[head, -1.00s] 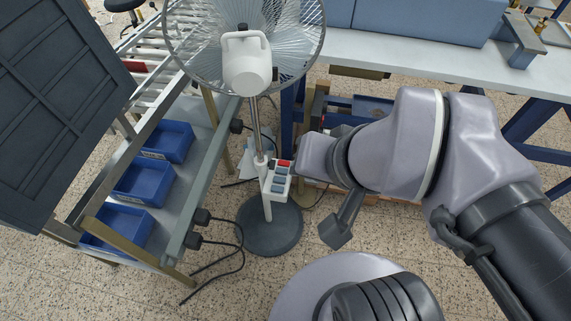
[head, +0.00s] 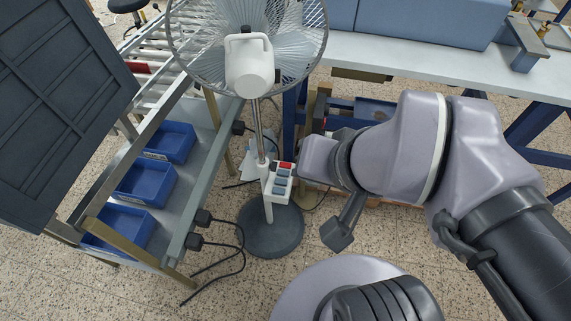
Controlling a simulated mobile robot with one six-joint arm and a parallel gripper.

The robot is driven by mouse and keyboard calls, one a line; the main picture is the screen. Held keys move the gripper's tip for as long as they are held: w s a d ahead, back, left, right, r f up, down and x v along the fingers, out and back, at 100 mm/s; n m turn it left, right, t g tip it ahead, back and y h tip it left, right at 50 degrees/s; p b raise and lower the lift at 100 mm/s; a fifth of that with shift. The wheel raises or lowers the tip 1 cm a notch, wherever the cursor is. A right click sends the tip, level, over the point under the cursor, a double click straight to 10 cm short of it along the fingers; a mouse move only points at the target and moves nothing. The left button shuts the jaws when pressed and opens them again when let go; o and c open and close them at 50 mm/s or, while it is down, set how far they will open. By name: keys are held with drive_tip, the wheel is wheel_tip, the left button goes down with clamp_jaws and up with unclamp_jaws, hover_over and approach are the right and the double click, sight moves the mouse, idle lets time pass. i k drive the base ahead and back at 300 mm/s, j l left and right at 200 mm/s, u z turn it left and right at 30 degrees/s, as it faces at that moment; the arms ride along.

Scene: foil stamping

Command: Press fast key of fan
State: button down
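The pedestal fan (head: 249,62) stands upright in the centre of the head view, with a wire cage, a white motor housing and a round dark base (head: 270,236). Its control box (head: 278,183) sits on the pole, with one red key (head: 286,165) at the top and several blue-grey keys below it. I cannot read any labels, so I cannot tell which key is the fast one. My arm reaches in from the right, and its end link is just right of the control box. My gripper's fingers are hidden behind the arm, so contact with the keys cannot be seen.
A roller conveyor rack with blue bins (head: 145,184) stands to the left, with black cables (head: 222,252) hanging near the floor. A dark panel (head: 58,105) fills the upper left. A workbench (head: 440,66) with blue legs runs along the back right.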

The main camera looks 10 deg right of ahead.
sight(278, 191)
drive_tip(key=i+j+z, duration=0.1)
drive_tip(key=j+z, duration=0.2)
drive_tip(key=z, duration=0.15)
drive_tip(key=j+z, duration=0.3)
drive_tip(key=z, duration=0.15)
drive_tip(key=j+z, duration=0.65)
drive_tip(key=z, duration=0.25)
